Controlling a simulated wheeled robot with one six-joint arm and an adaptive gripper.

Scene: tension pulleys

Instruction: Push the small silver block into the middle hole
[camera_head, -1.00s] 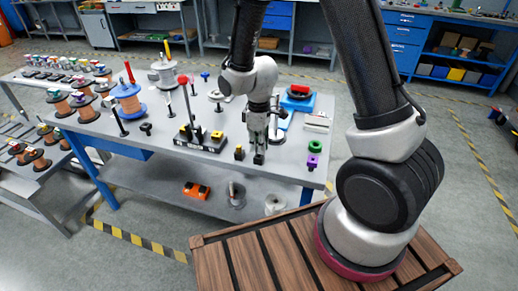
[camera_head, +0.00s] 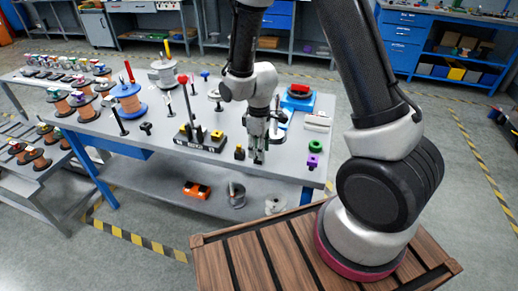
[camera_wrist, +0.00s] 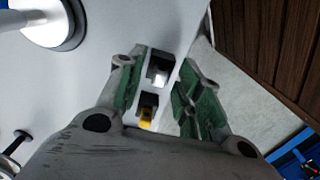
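My gripper (camera_head: 259,150) is low over the front right of the grey table, pointing down. In the wrist view its green-padded fingers (camera_wrist: 162,98) stand apart. A small silver block (camera_wrist: 159,75) on a dark piece shows in the gap between them, apart from both pads as far as I can see. In the head view the fingers hide this silver block. A second dark piece with a yellow top (camera_wrist: 146,116) lies close to it, and it also shows left of my gripper in the head view (camera_head: 239,152). I cannot make out a middle hole.
A black stand (camera_head: 200,140) with a red-knobbed rod and yellow block is left of my gripper. A green ring (camera_head: 315,146) and a purple piece (camera_head: 312,162) are to the right, near the table edge. A blue device (camera_head: 298,99) is behind.

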